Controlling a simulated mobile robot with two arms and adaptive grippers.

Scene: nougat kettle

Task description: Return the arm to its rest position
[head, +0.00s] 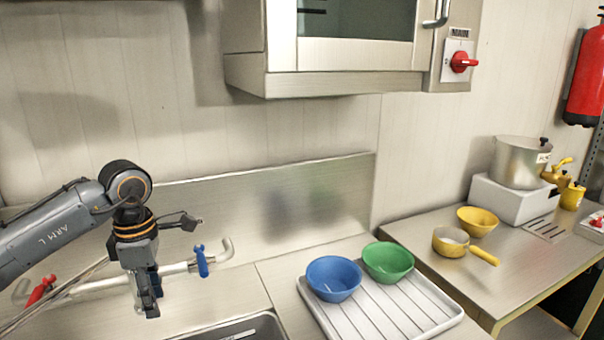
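My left arm (55,228), marked "ARM L", comes in from the left. My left gripper (149,300) points down over the worktop left of the sink, in front of the tap pipe. I see no object in it. The fingers overlap in this view, so their gap cannot be made out. My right gripper is not in view.
The tap (215,258) has a blue lever and a red lever, close to my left gripper. A sink (245,330) lies at the bottom edge. A blue bowl (333,279) and a green bowl (388,262) stand on a white ribbed tray (440,309). A wall cabinet (340,84) hangs above.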

